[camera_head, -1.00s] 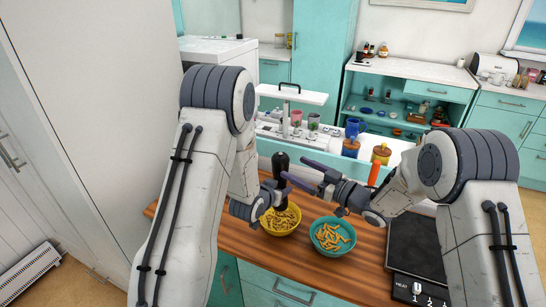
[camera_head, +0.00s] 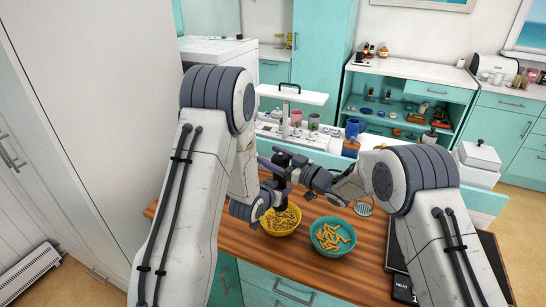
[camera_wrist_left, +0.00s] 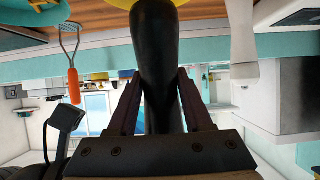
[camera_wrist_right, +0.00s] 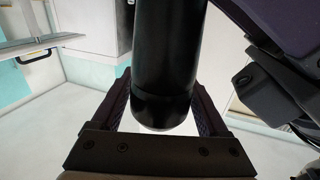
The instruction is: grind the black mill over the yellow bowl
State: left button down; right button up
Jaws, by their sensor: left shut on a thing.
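The black mill (camera_head: 281,186) is upright above the yellow bowl (camera_head: 272,233), which holds pale pasta. My left gripper (camera_head: 279,200) is shut on the mill's body; in the left wrist view the black mill (camera_wrist_left: 157,70) sits between its fingers. My right gripper (camera_head: 280,164) is at the mill's top, above my left gripper. In the right wrist view the black mill (camera_wrist_right: 165,75) stands between the spread fingers of my right gripper (camera_wrist_right: 163,112); whether they touch it is hard to tell.
A teal bowl (camera_head: 332,254) of orange pasta stands right of the yellow bowl on the wooden counter (camera_head: 225,235). A black scale or hob (camera_head: 402,287) is at the right, partly behind my right arm.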

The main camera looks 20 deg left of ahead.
jog(key=c, duration=0.9)
jog(key=shift+w+d+m+t+h, duration=0.1)
jog(key=shift+w+m+t+h, duration=0.1)
jog(key=shift+m+t+h, duration=0.6)
jog(key=shift+w+d+m+t+h, duration=0.1)
jog(key=shift+w+m+t+h, duration=0.15)
jog(key=shift+m+t, duration=0.9)
jog(key=shift+n+t, duration=0.35)
jog(key=o, duration=1.4)
jog(key=shift+s, duration=0.1)
jog(key=v, duration=1.2)
jog(key=shift+r, duration=0.15)
